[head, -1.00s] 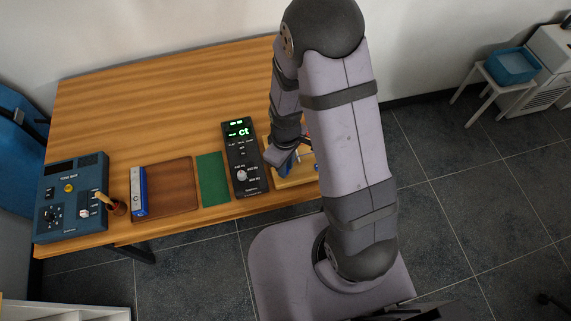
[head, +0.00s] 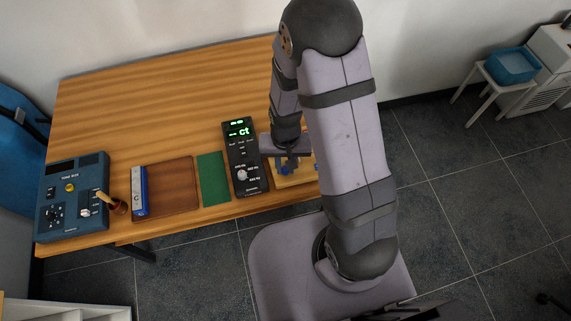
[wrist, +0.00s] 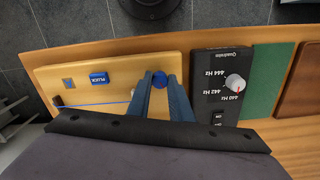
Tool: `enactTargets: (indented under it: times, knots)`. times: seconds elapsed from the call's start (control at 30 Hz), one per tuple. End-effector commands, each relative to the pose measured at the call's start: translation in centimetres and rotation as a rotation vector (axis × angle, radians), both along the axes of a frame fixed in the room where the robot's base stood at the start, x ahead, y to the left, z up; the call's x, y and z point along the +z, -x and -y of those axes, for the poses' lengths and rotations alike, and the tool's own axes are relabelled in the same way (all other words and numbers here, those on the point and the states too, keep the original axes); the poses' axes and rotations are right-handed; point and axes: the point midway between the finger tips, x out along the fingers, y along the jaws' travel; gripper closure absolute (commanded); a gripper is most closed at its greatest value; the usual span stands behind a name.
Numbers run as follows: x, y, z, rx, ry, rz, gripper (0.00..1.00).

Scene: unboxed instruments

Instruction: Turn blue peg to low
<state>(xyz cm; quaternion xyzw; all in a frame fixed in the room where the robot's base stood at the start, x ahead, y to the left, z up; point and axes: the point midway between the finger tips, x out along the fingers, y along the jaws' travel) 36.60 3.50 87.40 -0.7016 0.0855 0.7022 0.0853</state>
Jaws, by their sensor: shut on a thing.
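The blue peg (wrist: 159,80) stands on the pale wooden board (wrist: 110,68) near the end by the black tuner (wrist: 220,70). My gripper (wrist: 160,76) is shut on the peg, one finger on each side of it, seen in the wrist view. In the head view my gripper (head: 288,163) is over the board's left part, and my arm hides the board's right part. A thin blue string runs along the board toward the peg. The tuner's lit green display (head: 239,130) shows "ct" in the head view; its smaller text is too small to read.
A blue PLUCK button (wrist: 99,78) is on the board. The tuner, with a white knob (wrist: 235,83), stands close beside it. Further left are a green mat (head: 213,180), a brown tray (head: 172,205), and a blue tone box (head: 72,197). The table's back is clear.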

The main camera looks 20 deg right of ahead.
Motion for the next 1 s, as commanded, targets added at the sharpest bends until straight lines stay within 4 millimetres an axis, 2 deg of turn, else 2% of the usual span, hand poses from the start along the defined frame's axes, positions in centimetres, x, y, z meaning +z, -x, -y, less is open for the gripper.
enactTargets:
  times: [0.3, 0.5, 1.0]
  knots:
    - [0.09, -0.16, -0.04, -0.261, -0.001, 0.003, 1.00]
    - [0.08, -0.17, -0.05, -0.369, -0.001, 0.003, 1.00]
    - [0.08, -0.19, -0.06, -0.443, -0.001, 0.004, 1.00]
